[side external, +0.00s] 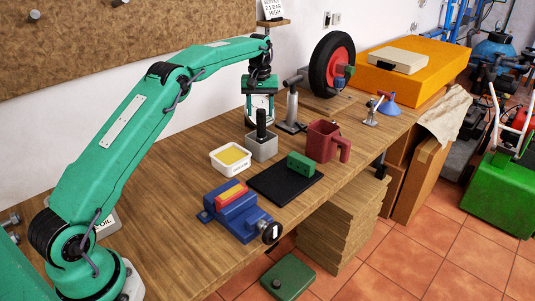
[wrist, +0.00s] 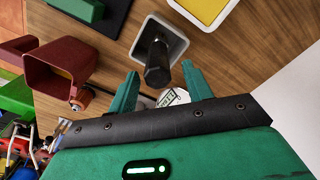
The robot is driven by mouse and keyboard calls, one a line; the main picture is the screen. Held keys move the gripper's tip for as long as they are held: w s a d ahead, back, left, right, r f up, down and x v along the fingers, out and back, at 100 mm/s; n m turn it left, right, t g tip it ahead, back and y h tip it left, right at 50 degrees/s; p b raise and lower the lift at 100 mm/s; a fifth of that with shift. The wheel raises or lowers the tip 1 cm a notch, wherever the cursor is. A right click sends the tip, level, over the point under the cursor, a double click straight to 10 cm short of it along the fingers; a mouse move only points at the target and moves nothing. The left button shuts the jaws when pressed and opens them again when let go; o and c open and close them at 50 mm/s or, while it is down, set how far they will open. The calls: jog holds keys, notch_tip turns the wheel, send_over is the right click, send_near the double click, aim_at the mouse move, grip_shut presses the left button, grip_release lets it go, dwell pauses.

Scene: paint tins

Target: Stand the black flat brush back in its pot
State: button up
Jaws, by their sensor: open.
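The black flat brush (side external: 261,122) stands upright in a grey square pot (side external: 262,150) on the wooden bench. Only its thick dark handle shows; its lower end is hidden inside the pot. In the wrist view the handle (wrist: 158,62) rises from the pale-rimmed pot (wrist: 176,31) towards my gripper. My gripper (side external: 260,106) is open above the pot, near the top of the handle. In the wrist view its two green fingers (wrist: 161,75) are spread either side of the handle's end, with a gap visible on each side. Nothing is held.
A white tub of yellow (side external: 230,159) stands left of the pot. A red mug (side external: 323,141) and a black mat (side external: 284,184) with a green block (side external: 300,165) lie to the right. A blue vise (side external: 237,213) is in front. A metal stand (side external: 292,110) is close behind.

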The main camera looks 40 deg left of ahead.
jog(key=shift+r, duration=1.2)
jog(key=shift+s+d+r, duration=0.15)
jog(key=shift+d+r, duration=0.05)
jog(key=shift+r, duration=0.2)
jog(key=s+d+r+m+t, duration=0.1)
jog(key=s+d+r+m, duration=0.1)
jog(key=s+d+r, duration=0.45)
jog(key=s+d+r+m+t, duration=0.2)
jog(key=s+d+r, duration=0.2)
jog(key=s+r, duration=0.5)
jog(key=s+d+f+m+t, duration=0.1)
jog(key=s+f, duration=0.3)
jog(key=s, duration=0.8)
jog(key=s+d+f+m+t, duration=0.1)
jog(key=s+d+f+m, duration=0.3)
jog(key=s, duration=0.7)
jog(key=shift+s+d+f+t, duration=0.2)
jog(key=shift+s+f+t, duration=0.15)
jog(key=shift+f, duration=0.1)
